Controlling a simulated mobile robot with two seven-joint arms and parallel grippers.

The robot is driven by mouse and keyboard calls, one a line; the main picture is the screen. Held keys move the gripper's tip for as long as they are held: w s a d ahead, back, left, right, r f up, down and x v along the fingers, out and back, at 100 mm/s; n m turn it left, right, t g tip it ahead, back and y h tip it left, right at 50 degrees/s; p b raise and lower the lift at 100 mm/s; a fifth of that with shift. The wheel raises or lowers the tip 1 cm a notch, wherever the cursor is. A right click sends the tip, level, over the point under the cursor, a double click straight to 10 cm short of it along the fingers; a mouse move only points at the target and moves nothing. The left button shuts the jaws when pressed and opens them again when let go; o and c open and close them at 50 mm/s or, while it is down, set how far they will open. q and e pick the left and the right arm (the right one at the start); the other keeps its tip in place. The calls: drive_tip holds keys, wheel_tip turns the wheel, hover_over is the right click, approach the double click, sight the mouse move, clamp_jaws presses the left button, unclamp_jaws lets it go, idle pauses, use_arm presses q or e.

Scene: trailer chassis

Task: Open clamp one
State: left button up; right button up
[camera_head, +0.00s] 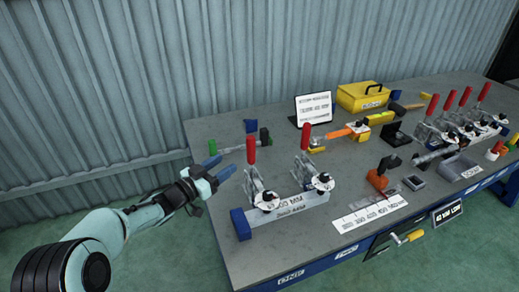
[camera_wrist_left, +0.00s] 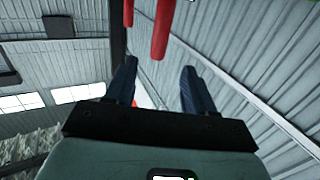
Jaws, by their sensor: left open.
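Two toggle clamps with upright red handles stand on a metal fixture at the bench's near left end. The left clamp (camera_head: 262,193) is above the bench label "ONE", and its red handle (camera_head: 251,149) points straight up. The second clamp (camera_head: 312,178) stands to its right with its red handle (camera_head: 306,136) also upright. My left gripper (camera_head: 222,167) is open and empty, just left of the left clamp's handle, with blue fingers pointing toward it. In the left wrist view, a red handle (camera_wrist_left: 163,30) shows beyond the open fingers (camera_wrist_left: 159,68), apart from them.
A corrugated wall stands behind.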

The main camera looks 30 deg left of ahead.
sight(248, 148)
use_arm(q)
drive_tip(key=x, duration=1.2)
drive_tip(key=shift+w+p, duration=0.35)
drive_tip(key=shift+p, duration=0.05)
drive_tip(key=shift+c, duration=0.3)
clamp_jaws()
